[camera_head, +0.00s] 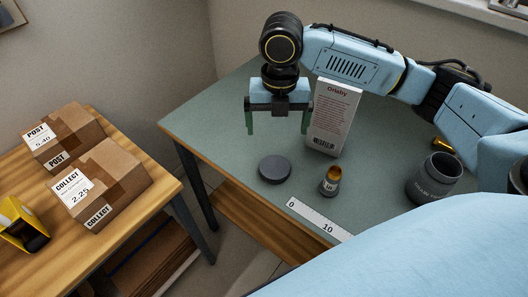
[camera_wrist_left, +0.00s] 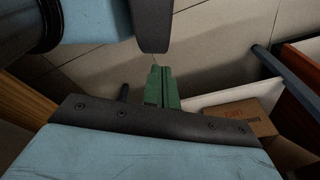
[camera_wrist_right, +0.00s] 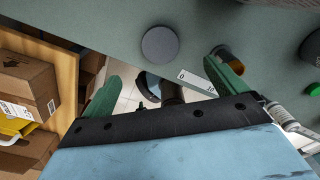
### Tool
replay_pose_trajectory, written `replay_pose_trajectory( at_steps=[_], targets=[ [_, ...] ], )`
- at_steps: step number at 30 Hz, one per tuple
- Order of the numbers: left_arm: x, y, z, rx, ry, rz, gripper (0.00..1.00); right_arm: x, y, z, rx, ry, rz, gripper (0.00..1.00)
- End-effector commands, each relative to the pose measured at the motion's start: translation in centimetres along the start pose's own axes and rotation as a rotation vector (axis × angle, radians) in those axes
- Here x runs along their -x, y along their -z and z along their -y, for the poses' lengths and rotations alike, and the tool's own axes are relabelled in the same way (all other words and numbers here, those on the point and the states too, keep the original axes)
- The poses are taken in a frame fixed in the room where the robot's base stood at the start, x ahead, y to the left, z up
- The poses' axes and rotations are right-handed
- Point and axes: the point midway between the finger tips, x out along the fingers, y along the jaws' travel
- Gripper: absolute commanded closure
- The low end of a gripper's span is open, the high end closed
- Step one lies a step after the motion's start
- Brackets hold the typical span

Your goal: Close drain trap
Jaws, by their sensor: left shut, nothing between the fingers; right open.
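A dark grey round lid (camera_head: 275,169) lies flat on the grey-green bench. It also shows in the right wrist view (camera_wrist_right: 160,44). A dark grey open-topped pot (camera_head: 434,180) with pale lettering, apparently the drain trap, stands upright at the bench's right; its mouth is uncovered. Part of it shows at the right edge of the right wrist view. My right gripper (camera_head: 278,122) is open and empty, fingers pointing down, above the bench behind the lid. My left gripper (camera_wrist_left: 162,88) is shut and empty over the floor; it is not in the head view.
A small container with an amber top (camera_head: 330,181) stands between lid and pot. A tall white-and-mauve carton (camera_head: 334,117) stands close beside my right gripper. A white ruler strip (camera_head: 318,219) lies near the front edge. Parcels (camera_head: 110,183) sit on a wooden table at left.

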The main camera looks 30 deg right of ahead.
Motion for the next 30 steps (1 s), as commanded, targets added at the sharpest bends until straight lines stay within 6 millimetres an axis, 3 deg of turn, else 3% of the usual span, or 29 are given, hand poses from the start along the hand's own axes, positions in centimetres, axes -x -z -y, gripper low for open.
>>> replay_pose_trajectory(
  at_steps=[6,10,14,21,30],
  targets=[
    [0.3,-4.3,-0.7,0.0,-0.009,0.066,1.0,0.0,0.0,0.0,0.0,0.0,0.0,0.03],
    [0.5,-6.0,-1.0,0.0,-0.012,0.091,1.0,-0.3,0.0,0.0,0.0,0.001,-0.001,0.03],
    [0.1,-5.9,-1.0,-0.001,-0.012,0.088,1.0,-2.2,0.1,0.0,0.0,0.001,-0.002,0.03],
    [-0.9,-3.2,-0.6,-0.001,-0.007,0.044,1.0,-6.7,0.1,-0.1,-0.001,0.001,-0.002,0.03],
    [-1.0,-3.5,-0.7,-0.002,-0.008,0.048,1.0,-8.3,0.1,-0.1,0.0,-0.001,0.001,0.03]
  ],
)
